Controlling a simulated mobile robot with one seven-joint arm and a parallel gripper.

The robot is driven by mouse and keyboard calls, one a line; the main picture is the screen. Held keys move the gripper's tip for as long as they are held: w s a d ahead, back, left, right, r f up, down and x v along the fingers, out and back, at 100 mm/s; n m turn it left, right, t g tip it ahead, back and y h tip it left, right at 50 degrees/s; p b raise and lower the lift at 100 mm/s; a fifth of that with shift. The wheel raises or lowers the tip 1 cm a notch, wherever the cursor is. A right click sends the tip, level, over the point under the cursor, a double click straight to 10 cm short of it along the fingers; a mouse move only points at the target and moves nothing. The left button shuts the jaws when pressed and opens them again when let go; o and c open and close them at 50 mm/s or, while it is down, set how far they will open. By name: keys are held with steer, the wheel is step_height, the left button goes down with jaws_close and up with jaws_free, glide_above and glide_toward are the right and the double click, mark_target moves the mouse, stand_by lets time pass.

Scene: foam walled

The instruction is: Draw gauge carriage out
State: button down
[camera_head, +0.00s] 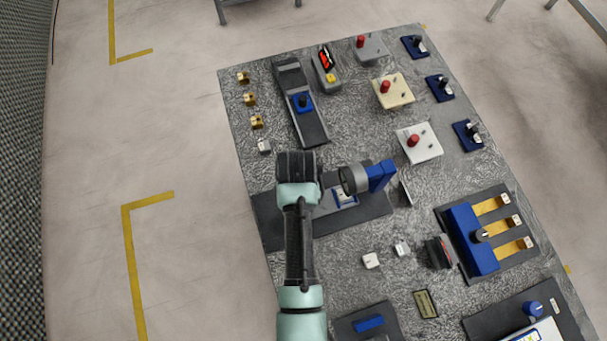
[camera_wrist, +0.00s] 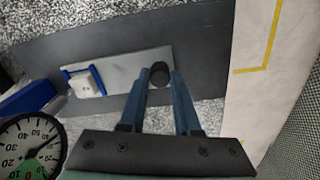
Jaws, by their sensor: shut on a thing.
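The gauge carriage looks like a light grey slide plate (camera_wrist: 122,75) lying on a dark base plate (camera_wrist: 50,48) in the wrist view. A black knob (camera_wrist: 160,70) stands at its right end. My gripper (camera_wrist: 160,80) is shut on this knob, one blue finger on each side. A white block (camera_wrist: 86,85) with a blue bracket sits on the plate's left part. A round gauge (camera_wrist: 28,148) with a white dial faces up at lower left. In the head view the gauge (camera_head: 353,180) is on a blue post (camera_head: 382,175); my arm hides the knob and fingertips.
The dark base (camera_head: 268,225) lies at the left edge of a grey panel (camera_head: 360,110). A dark sloped unit (camera_head: 310,123) is behind it, and a blue slider unit (camera_head: 472,240) is to the right. Bare floor is left.

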steer(key=s+a+p, duration=0.2)
steer(key=s+a, duration=0.1)
steer(key=a, duration=0.8)
steer(key=shift+s+a, duration=0.3)
steer(key=shift+a, duration=0.05)
steer(key=c, duration=0.6)
jaws_free()
steer(key=shift+d, duration=0.1)
steer(key=shift+r, duration=0.1)
step_height(320, 180, up, 13)
steer(key=shift+f+b, duration=0.1)
steer(key=shift+b, duration=0.4)
